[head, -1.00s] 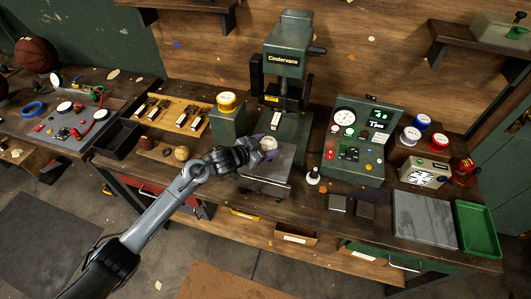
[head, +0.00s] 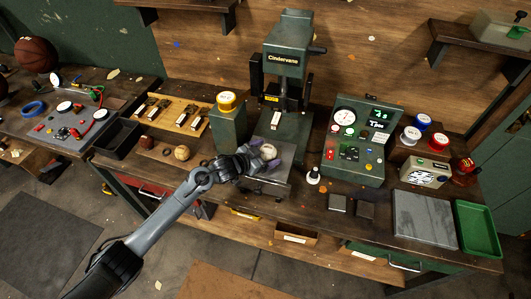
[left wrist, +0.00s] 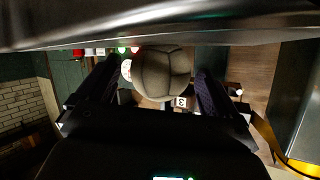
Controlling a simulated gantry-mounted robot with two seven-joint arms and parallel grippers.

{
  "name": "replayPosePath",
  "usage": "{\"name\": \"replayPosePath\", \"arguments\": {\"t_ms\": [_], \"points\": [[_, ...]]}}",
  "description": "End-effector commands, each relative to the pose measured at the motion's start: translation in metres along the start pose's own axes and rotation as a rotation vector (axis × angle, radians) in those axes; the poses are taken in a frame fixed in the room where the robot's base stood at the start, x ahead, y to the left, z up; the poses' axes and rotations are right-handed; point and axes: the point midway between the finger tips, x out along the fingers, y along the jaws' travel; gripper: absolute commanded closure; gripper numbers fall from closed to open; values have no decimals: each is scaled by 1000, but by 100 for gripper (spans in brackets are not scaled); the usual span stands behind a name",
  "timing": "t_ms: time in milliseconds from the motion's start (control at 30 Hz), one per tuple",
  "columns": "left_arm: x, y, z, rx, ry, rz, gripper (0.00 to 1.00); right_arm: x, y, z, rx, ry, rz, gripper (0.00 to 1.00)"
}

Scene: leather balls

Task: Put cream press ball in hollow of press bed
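The cream press ball (head: 268,152) is at the press bed (head: 268,187), below the green press head. In the left wrist view the ball (left wrist: 162,73) shows its seams and touches or nearly touches the grey metal along the top edge. My left gripper (head: 262,156) is around the ball with fingers spread. The hollow is hidden, so I cannot tell how the ball is seated. My right gripper is not in view.
The green press (head: 289,55) stands behind the bed. A green block with a yellow-topped roll (head: 227,102) is close on the left. A gauge panel (head: 358,140) stands to the right. Another tan ball (head: 182,153) lies left. A grey slab (head: 424,218) and green tray (head: 478,229) are far right.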

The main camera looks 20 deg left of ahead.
Motion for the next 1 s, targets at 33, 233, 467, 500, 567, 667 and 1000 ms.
{"name": "replayPosePath", "arguments": {"t_ms": [33, 233, 467, 500, 567, 667, 1000], "points": [[0, 0, 0, 0, 0, 0, 7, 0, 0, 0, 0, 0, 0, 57], [-1, 0, -2, 0, 0, 0, 7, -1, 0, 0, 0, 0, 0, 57], [-17, -1, -2, 0, 0, 0, 7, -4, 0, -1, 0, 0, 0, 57], [-22, -1, -2, 1, -1, 0, 7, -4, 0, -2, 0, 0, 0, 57], [-32, 0, -2, 2, -1, 1, 7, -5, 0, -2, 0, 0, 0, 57], [-50, 0, -2, 2, -2, 1, 7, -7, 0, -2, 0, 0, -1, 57], [-105, -1, -1, 1, -2, 0, 7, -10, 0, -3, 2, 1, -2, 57]]}}
